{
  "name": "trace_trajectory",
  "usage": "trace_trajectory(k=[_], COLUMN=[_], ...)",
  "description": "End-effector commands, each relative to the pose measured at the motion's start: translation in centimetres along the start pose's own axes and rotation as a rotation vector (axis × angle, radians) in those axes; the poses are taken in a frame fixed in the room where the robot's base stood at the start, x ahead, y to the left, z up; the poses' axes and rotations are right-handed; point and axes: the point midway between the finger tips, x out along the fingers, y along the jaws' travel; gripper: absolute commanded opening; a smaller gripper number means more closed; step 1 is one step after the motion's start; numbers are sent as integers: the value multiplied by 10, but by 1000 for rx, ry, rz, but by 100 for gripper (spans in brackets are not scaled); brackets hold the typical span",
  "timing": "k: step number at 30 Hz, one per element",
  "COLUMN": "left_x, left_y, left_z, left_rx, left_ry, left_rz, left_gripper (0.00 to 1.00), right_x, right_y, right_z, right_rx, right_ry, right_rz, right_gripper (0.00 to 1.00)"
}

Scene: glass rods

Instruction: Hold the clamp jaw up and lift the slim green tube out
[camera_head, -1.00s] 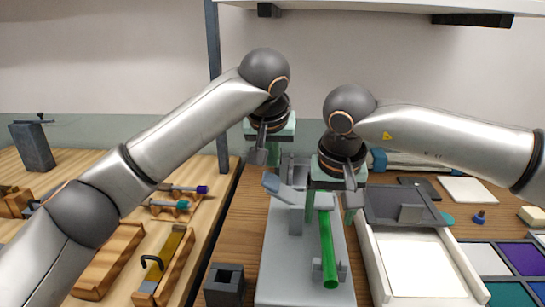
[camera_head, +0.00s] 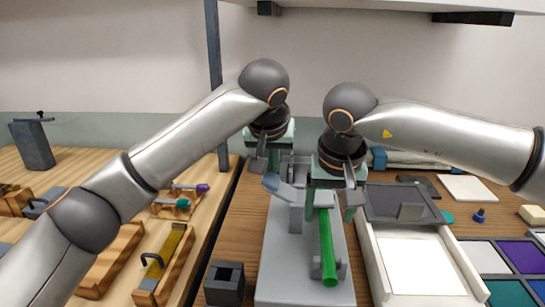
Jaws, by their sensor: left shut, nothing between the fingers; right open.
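The slim green tube (camera_head: 328,250) lies along the grey clamp stand (camera_head: 285,285), its near end over a small bracket. The blue-grey clamp jaw (camera_head: 281,188) is tilted, its free end pointing up and left, just left of the tube's far end. My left gripper (camera_head: 266,165) is shut and empty, right behind the jaw's raised end; whether it touches the jaw I cannot tell. My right gripper (camera_head: 331,206) is open, its fingers on either side of the tube's far part, with a gap visible. The tube's far end is hidden under the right gripper.
A white-framed tray (camera_head: 412,265) stands close to the right of the clamp stand. A dark square block (camera_head: 225,284) stands to its left. Wooden racks (camera_head: 165,267) fill the left bench. A shelf (camera_head: 400,6) hangs above the back.

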Motion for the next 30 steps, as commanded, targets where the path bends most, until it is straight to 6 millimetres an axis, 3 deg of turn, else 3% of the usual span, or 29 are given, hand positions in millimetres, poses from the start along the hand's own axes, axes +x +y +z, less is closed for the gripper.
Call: trace_trajectory(k=[21,30], left_x=[29,30], left_y=[1,2], left_z=[19,20], left_rx=[4,4], left_ry=[-8,-8], left_rz=[2,3], left_gripper=[0,0], right_x=[0,0], right_y=[0,0], right_z=[0,0], right_rx=[0,0], right_ry=[0,0], right_rz=[0,0], right_gripper=[75,75])
